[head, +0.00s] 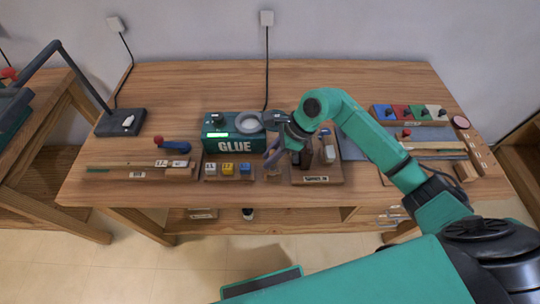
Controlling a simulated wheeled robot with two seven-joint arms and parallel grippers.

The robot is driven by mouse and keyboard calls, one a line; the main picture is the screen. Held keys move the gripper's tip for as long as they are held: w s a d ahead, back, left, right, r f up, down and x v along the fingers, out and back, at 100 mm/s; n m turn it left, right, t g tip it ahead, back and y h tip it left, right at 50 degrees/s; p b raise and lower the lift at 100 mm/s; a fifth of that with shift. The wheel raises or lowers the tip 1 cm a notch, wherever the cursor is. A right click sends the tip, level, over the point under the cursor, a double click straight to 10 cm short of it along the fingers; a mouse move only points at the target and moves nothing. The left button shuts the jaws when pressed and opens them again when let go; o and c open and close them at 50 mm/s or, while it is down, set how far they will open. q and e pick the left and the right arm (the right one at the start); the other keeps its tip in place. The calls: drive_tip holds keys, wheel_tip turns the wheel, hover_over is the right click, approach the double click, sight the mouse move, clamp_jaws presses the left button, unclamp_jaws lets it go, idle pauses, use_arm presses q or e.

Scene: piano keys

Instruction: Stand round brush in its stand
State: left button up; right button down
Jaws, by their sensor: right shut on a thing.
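My right gripper (274,156) is over the middle of the workbench, just right of the teal glue station (232,143). It is shut on a slim thing that looks like the round brush; the gripper hides most of it, so its tilt is unclear. A small pale wooden piece (273,172) shows just below the gripper; I cannot tell whether it is the brush's stand or whether they touch. My left gripper is out of view.
A labelled wooden board (318,180) with upright blocks stands close right of the gripper. A tray with several small blocks (228,170) lies at left. A blue-handled tool (173,146) and a black lamp base (121,122) are further left.

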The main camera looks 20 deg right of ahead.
idle(0.3)
drive_tip(key=shift+c, duration=1.3)
unclamp_jaws()
drive_tip(key=shift+r, duration=0.1)
drive_tip(key=shift+r+p, duration=1.9)
drive_tip(key=shift+r, duration=1.55)
drive_tip(key=shift+f, duration=0.1)
